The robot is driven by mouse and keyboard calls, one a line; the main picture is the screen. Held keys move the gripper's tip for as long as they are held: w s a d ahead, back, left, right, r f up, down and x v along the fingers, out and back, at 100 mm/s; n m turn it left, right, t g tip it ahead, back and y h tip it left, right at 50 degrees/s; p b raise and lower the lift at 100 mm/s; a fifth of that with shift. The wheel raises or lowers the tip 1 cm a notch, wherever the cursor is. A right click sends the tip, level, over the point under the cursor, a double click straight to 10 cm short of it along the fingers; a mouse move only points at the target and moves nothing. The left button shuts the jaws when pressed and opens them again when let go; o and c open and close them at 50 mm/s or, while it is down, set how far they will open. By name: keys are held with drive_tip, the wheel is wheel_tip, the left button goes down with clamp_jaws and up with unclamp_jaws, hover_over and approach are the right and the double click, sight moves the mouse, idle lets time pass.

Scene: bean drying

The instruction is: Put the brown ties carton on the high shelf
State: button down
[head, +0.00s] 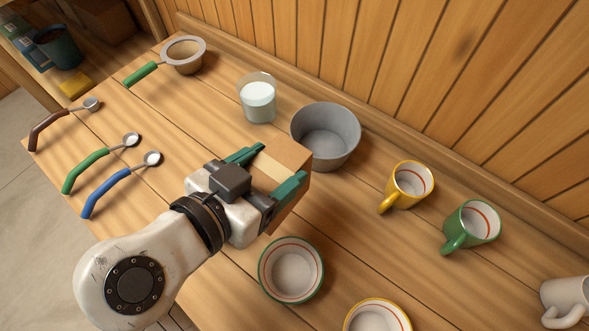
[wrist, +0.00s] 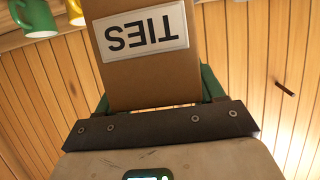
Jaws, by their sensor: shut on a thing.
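The brown ties carton (head: 287,158) is held between the green fingers of my gripper (head: 270,172), above the wooden table in the head view. In the wrist view the carton (wrist: 143,75) stands out from my gripper (wrist: 158,100), with its white TIES label upside down. My gripper is shut on the carton's sides. Whether the carton touches the table is hard to tell, but it seems raised. The high shelf cannot be made out for certain in either view.
On the table (head: 180,120) are a grey bowl (head: 326,135), a glass of white liquid (head: 257,98), a strainer (head: 183,54), a yellow mug (head: 409,184), a green mug (head: 471,224), a white mug (head: 566,301), two rimmed bowls and several spoons. A plank wall (head: 400,70) stands behind.

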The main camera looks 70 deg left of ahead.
drive_tip(key=w+a+f, duration=0.2)
drive_tip(key=f, duration=0.1)
drive_tip(key=w+f, duration=0.1)
drive_tip(key=f, duration=0.1)
drive_tip(key=shift+w+a, duration=0.25)
drive_tip(key=shift+a, duration=0.15)
drive_tip(key=f, duration=0.3)
drive_tip(key=shift+w+a, duration=0.2)
drive_tip(key=shift+w, duration=0.1)
drive_tip(key=shift+f, duration=0.55)
drive_tip(key=shift+f, duration=0.2)
drive_tip(key=shift+c, duration=0.7)
unclamp_jaws()
